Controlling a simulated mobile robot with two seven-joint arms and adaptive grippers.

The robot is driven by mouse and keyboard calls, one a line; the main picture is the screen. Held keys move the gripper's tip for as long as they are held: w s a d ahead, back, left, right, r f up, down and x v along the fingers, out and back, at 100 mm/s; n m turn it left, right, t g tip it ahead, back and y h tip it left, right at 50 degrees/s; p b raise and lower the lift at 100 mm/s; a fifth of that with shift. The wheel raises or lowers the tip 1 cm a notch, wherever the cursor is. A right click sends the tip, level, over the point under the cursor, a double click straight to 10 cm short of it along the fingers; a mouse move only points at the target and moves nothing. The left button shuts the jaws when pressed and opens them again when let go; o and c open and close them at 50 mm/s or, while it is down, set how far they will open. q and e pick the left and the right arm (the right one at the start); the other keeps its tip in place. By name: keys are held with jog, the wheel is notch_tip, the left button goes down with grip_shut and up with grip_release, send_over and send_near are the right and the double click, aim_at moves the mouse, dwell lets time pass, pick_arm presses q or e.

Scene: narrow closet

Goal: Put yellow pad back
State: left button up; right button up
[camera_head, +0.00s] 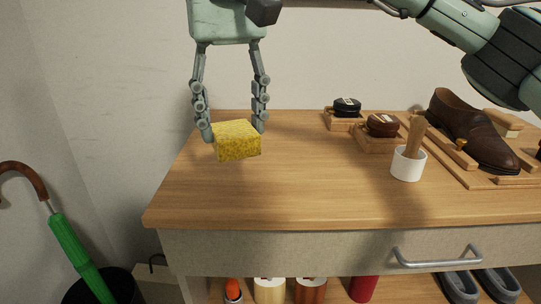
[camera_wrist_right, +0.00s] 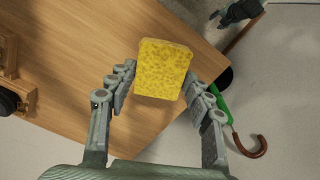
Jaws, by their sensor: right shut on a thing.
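The yellow pad (camera_head: 238,146) is a block with a speckled, sponge-like surface at the left end of the wooden tabletop. My right gripper (camera_head: 235,129) comes down from above and is shut on the pad, one finger at each side. In the right wrist view the yellow pad (camera_wrist_right: 163,69) sits between the fingertips of my right gripper (camera_wrist_right: 160,85). I cannot tell whether the pad touches the tabletop. A dark grey part at the top right of the wrist view looks like my left gripper (camera_wrist_right: 238,13); its jaw state is unclear.
The tabletop (camera_head: 290,190) is clear in front and between the pad and the white cup (camera_head: 407,168) with a wooden handle. Two round tins (camera_head: 382,125) (camera_head: 347,107) sit in wooden holders. A brown shoe (camera_head: 468,128) stands at right. A green umbrella (camera_head: 78,252) leans at left.

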jog(key=w+d+f, duration=0.1)
jog(key=d+f, duration=0.1)
jog(key=d, duration=0.1)
jog(key=w+d+f, duration=0.1)
jog(key=shift+w+d, duration=0.2)
jog(key=shift+w, duration=0.15)
jog(key=shift+w+d+f, duration=0.25)
jog(key=shift+d+f, duration=0.1)
jog(key=shift+f, duration=2)
jog(key=o, duration=1)
pick_arm(q)
jog(key=shift+w+f, duration=0.2)
jog(key=shift+w, duration=0.25)
